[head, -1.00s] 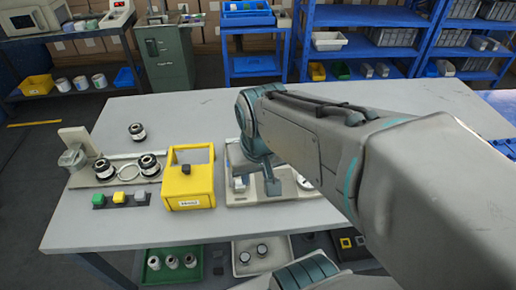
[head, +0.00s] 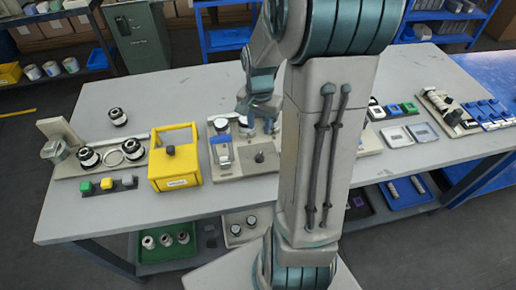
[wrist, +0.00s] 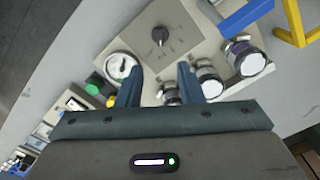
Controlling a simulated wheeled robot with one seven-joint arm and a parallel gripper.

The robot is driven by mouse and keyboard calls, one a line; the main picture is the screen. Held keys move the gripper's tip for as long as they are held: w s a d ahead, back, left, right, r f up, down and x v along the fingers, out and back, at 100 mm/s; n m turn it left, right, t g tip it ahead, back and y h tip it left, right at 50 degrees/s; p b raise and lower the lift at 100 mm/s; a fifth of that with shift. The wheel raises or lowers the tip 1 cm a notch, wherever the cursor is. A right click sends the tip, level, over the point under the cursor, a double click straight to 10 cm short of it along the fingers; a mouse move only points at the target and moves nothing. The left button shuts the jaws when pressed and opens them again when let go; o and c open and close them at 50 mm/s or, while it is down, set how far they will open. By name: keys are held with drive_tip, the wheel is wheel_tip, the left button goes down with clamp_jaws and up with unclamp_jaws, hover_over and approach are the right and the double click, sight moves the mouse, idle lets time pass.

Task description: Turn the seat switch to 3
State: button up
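The seat switch appears to be the black rotary knob (wrist: 160,36) on a beige panel (wrist: 195,40) in the wrist view. Small marks surround it, too small to read, so I cannot tell its setting. The knob also shows in the head view (head: 259,157), near the panel's front. My gripper (wrist: 159,82) is open and empty, its two dark blue fingers apart over the panel's edge. The knob lies beyond the fingertips, roughly between them in the picture, and is not touched. In the head view the fingers are partly hidden by my arm.
A round gauge (wrist: 121,66) sits beside the left finger, and silver-capped cylinders (wrist: 208,80) beside the right. A blue handle (wrist: 245,15) crosses the panel's corner. A yellow frame box (head: 175,172) stands left of the panel.

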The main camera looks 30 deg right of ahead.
sight(259, 155)
wheel_tip(259, 155, down, 13)
drive_tip(key=shift+f, duration=0.1)
idle(0.4)
clamp_jaws()
